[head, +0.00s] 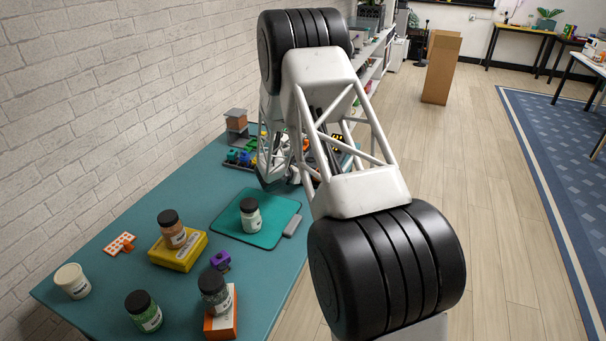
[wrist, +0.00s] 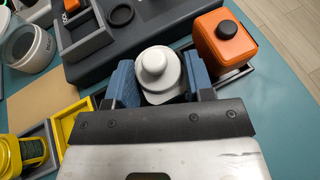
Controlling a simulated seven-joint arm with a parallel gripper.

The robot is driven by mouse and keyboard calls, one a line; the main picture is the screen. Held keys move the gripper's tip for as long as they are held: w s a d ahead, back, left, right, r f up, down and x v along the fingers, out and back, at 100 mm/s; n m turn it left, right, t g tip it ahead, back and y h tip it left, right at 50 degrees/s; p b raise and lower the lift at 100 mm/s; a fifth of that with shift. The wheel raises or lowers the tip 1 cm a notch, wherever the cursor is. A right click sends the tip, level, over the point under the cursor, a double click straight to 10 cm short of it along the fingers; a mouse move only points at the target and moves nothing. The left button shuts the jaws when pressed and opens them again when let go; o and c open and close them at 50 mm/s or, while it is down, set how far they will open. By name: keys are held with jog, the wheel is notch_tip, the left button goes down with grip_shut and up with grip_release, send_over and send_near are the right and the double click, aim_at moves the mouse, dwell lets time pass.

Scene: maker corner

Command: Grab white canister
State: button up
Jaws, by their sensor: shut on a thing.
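The white canister (wrist: 157,68), with a rounded white knob on top, is in the wrist view near the top centre. My gripper (wrist: 160,82) has its blue finger pads on either side of it and is shut on it. The canister's lower part is hidden by the gripper body. In the head view my arm hides the canister and most of the gripper. I cannot tell whether the canister is still resting on something.
An orange canister with a black cap (wrist: 222,42) stands close right of the gripper. A yellow tray (wrist: 66,123) and a yellow canister (wrist: 10,158) are at the lower left. A clear jar (wrist: 28,45) is at the upper left. Several jars stand on the teal table (head: 95,250).

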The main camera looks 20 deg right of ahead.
jog(key=shift+r, duration=0.15)
jog(key=shift+r, duration=0.75)
notch_tip(320, 180, up, 2)
jog(key=shift+s, duration=0.1)
jog(key=s+a+r, duration=0.1)
jog(key=s+a, duration=0.3)
jog(key=s, duration=1.1)
jog(key=shift+s, duration=0.15)
jog(key=shift+r, duration=0.1)
